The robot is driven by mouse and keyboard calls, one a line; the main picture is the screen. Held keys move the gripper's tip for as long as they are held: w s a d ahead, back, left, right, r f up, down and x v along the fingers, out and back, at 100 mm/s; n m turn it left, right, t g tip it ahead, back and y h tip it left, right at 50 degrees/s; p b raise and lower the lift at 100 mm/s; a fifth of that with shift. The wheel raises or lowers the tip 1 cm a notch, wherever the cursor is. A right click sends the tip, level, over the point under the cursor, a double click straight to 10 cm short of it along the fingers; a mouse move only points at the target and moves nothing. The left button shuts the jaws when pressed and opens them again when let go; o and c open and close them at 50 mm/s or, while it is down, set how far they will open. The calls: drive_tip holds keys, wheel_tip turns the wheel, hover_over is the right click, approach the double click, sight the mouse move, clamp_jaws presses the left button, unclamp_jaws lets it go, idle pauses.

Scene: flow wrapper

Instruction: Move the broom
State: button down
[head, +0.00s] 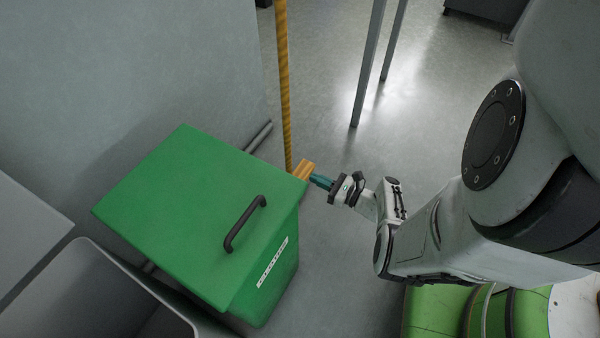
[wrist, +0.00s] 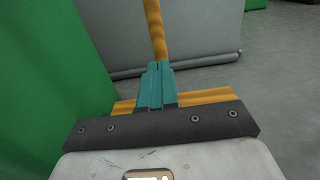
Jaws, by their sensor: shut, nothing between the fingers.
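The broom has a yellow handle (head: 284,85) standing nearly upright beside the green bin, with a yellow-orange head (head: 304,168) low by the bin's right corner. In the wrist view the handle (wrist: 154,28) rises just beyond my fingertips, and the head (wrist: 208,96) shows on both sides of my fingers. My gripper (head: 314,179) has teal fingers at the broom's head. In the wrist view the gripper (wrist: 157,68) has its fingers together, with nothing seen between them. I cannot tell whether they touch the broom. The bottom of the broom is hidden.
The green bin (head: 190,200) with a black handle (head: 244,224) stands close left of the broom. A grey open container (head: 85,290) is at lower left. A grey wall or panel (head: 130,70) lies behind, and metal legs (head: 369,65) stand beyond. Floor right of the broom is clear.

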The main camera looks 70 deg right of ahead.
drive_tip(key=b+x, duration=0.2)
drive_tip(key=x, duration=0.4)
drive_tip(key=shift+w, duration=0.35)
